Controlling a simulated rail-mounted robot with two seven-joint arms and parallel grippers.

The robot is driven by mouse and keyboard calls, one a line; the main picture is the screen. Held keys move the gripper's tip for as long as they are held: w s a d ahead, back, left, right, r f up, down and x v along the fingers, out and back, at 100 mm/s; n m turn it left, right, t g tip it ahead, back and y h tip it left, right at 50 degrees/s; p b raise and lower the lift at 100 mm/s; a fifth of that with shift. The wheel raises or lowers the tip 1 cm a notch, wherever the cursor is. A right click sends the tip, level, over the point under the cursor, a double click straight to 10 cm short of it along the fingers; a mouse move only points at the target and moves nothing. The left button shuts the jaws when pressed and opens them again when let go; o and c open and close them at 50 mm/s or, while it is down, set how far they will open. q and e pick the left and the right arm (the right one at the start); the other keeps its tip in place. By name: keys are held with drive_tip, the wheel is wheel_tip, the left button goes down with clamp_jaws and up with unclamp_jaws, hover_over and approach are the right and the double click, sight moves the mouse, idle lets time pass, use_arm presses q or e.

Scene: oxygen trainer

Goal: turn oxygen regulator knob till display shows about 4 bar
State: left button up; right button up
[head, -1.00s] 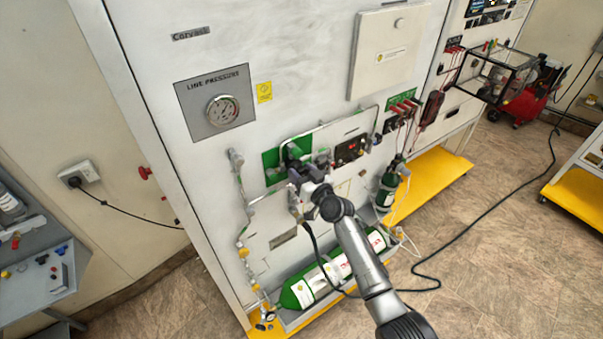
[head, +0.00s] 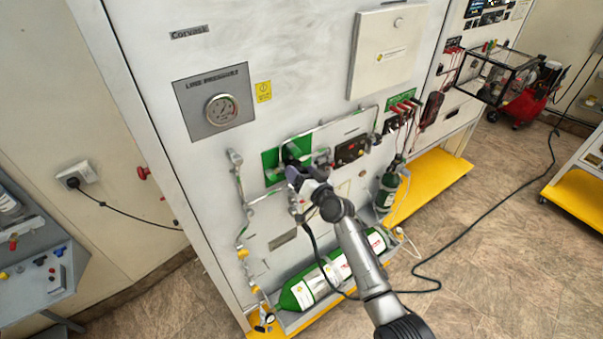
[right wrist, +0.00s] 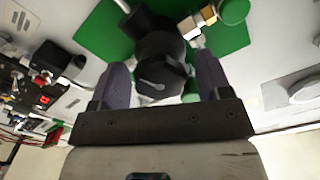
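The black regulator knob (right wrist: 160,70), with a pale pointer mark on its face, sits in front of a green panel (right wrist: 103,32) in the right wrist view. In the head view the dark knob (head: 292,153) shows on the green panel, partly behind my gripper. My right gripper (right wrist: 163,72) is open, its two purple-grey fingers on either side of the knob with a visible gap at each. In the head view, my right gripper (head: 290,170) is just below the knob. My left gripper is not in view.
A line pressure gauge (head: 221,109) is on the white cabinet, up and left. Pipes and a handrail run close around the green panel. A green cylinder (head: 322,283) lies in a tray below. A dark hose crosses the floor at right.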

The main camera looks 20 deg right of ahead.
drive_tip(key=b+v, duration=0.1)
drive_tip(key=v, duration=1.2)
drive_tip(key=shift+s, duration=0.4)
